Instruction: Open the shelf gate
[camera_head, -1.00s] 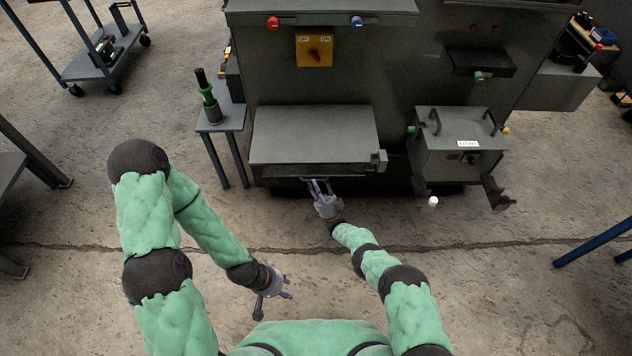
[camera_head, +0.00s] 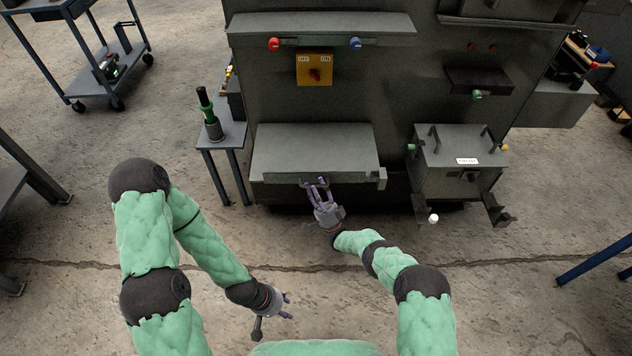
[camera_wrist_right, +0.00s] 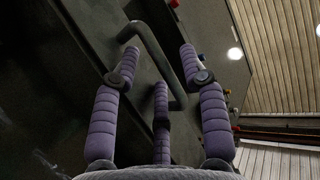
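The shelf gate (camera_head: 280,177) appears as the narrow grey front strip below the flat grey shelf top (camera_head: 312,150) on the dark machine. In the right wrist view, a dark bent bar handle (camera_wrist_right: 155,52) stands off a dark panel. My right gripper (camera_head: 318,183) is at the front of the gate, its purple fingers spread. In the wrist view the handle lies between the fingers of this gripper (camera_wrist_right: 157,75), which are not closed on it; contact is unclear. My left gripper (camera_head: 283,308) is open and empty, low over the floor, away from the machine.
A grey box (camera_head: 458,150) with handles and a bracket stands right of the shelf. A small stand (camera_head: 227,134) with a green-and-black tool (camera_head: 208,112) is on the left. A yellow switch plate (camera_head: 314,69) is above. Open floor lies in front.

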